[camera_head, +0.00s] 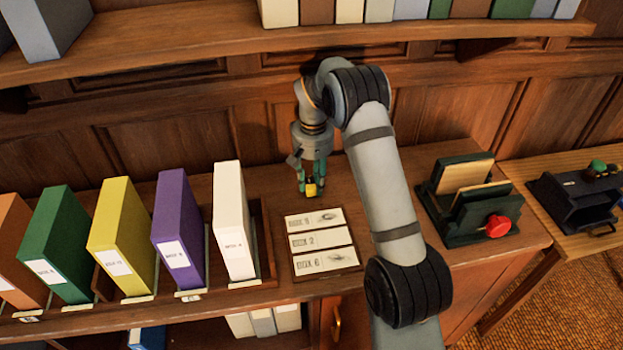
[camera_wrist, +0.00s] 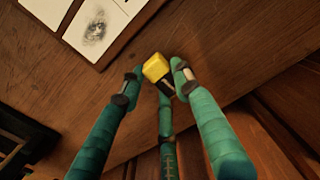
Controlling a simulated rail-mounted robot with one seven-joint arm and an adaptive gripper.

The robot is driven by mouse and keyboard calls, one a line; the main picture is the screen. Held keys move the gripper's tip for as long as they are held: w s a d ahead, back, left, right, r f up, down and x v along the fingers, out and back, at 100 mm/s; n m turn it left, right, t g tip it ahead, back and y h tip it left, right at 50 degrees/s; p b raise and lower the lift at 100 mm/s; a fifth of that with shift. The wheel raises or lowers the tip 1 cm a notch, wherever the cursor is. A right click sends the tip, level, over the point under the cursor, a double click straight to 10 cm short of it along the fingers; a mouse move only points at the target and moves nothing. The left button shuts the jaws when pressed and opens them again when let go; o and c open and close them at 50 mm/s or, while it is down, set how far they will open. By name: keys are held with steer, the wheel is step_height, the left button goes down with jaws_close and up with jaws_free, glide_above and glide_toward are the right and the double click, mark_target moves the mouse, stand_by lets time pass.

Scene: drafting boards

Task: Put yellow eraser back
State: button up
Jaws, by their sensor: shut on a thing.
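The yellow eraser (camera_head: 311,190) is a small yellow block with a dark lower part. It is at the fingertips of my gripper (camera_head: 312,182), which points down near the back of the wooden desk. In the wrist view the eraser (camera_wrist: 157,69) sits between the green fingers of my gripper (camera_wrist: 155,82), and the gripper is shut on it. I cannot tell whether the eraser touches the desk. Its lower side is partly hidden by the fingers.
A board with three label cards (camera_head: 318,241) lies just in front of my gripper. A white binder (camera_head: 233,222) and other coloured binders stand in a rack at left. A dark green holder with a red knob (camera_head: 497,226) stands at right. A shelf (camera_head: 200,50) runs above.

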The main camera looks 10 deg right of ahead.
mark_target(312, 182)
steer(key=shift+f, duration=0.8)
steer(key=shift+f, duration=0.1)
steer(key=shift+f, duration=0.15)
steer(key=o, duration=1.1)
steer(key=shift+r, duration=3.05)
steer(key=shift+a, duration=0.1)
